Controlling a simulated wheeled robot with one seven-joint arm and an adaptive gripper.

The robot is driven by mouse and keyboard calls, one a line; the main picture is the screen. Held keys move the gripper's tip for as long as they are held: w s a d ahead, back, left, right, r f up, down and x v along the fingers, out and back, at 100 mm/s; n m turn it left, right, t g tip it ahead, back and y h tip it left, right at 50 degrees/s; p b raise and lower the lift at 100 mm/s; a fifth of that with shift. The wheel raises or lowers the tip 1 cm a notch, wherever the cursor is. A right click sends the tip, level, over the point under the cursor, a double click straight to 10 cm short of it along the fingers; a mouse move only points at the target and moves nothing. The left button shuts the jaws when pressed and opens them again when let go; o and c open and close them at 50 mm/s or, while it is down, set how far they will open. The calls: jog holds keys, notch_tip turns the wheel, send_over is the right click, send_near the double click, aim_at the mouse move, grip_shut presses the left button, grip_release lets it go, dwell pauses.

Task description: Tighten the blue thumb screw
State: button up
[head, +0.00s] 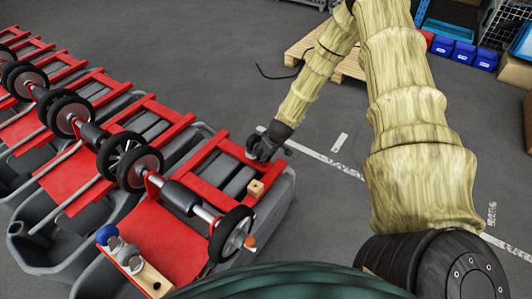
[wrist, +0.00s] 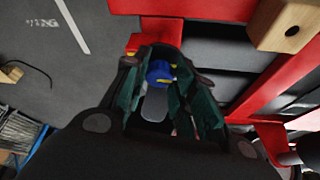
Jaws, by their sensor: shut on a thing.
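The blue thumb screw (wrist: 158,72) shows between the fingers in the wrist view, beside the corner of the red frame (wrist: 210,8). My gripper (wrist: 160,85) is shut on it, one dark green finger on each side. A yellow bit shows at the screw's right. In the head view my gripper (head: 262,148) is at the upper right end of the nearest red frame (head: 205,155), and the screw is hidden there by the fingers. I cannot tell how far the screw is turned in.
Grey scrubber tanks (head: 278,212) with red frames and black wheels (head: 232,234) stand in a row at left. A small wooden block (head: 256,188) sits near my gripper, also in the wrist view (wrist: 285,24). A pallet (head: 325,52) and blue bins (head: 463,51) stand behind. Open floor lies right.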

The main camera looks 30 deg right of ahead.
jog(key=m, duration=0.2)
jog(key=m+h+p, duration=0.1)
jog(key=m+h, duration=0.1)
jog(key=m, duration=0.1)
jog(key=shift+a+m, duration=0.3)
dwell(0.4)
jog(key=o, duration=1)
jog(key=shift+r, duration=0.1)
jog(key=shift+o, duration=0.2)
